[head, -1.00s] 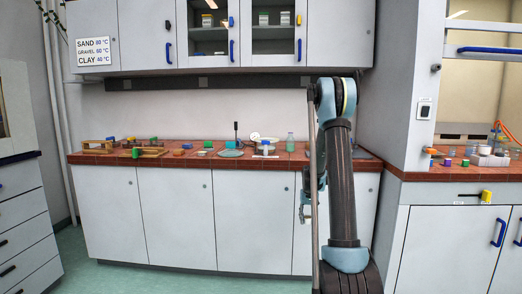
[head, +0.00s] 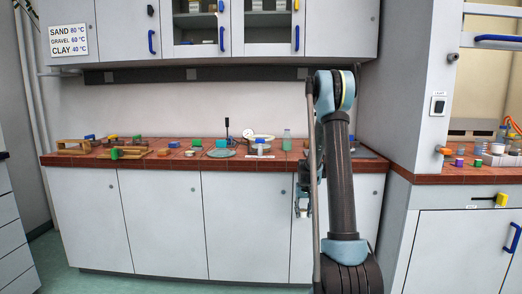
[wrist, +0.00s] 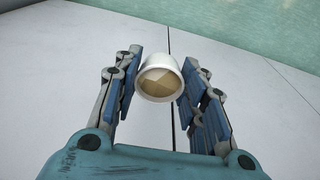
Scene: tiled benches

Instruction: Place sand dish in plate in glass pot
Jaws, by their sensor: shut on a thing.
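My gripper (wrist: 157,95) is shut on a small white round dish (wrist: 160,64) with a tan, sand-like filling (wrist: 160,84). The dish sits between the blue finger pads, tilted in the wrist view, with its open side toward the camera. In the head view my gripper (head: 302,205) hangs in front of the lower cabinet doors, below the worktop. A pale teal plate (head: 221,154) lies on the tiled bench, left of my arm. I cannot surely tell a glass pot; small glass vessels (head: 497,148) stand on the right bench.
The tiled bench (head: 110,165) holds wooden racks (head: 74,146), small coloured blocks, a gauge (head: 248,134) and a greenish bottle (head: 287,140). Wall cabinets hang above. A side wall with a switch (head: 438,105) separates the right bench (head: 455,178). Floor shows at lower left.

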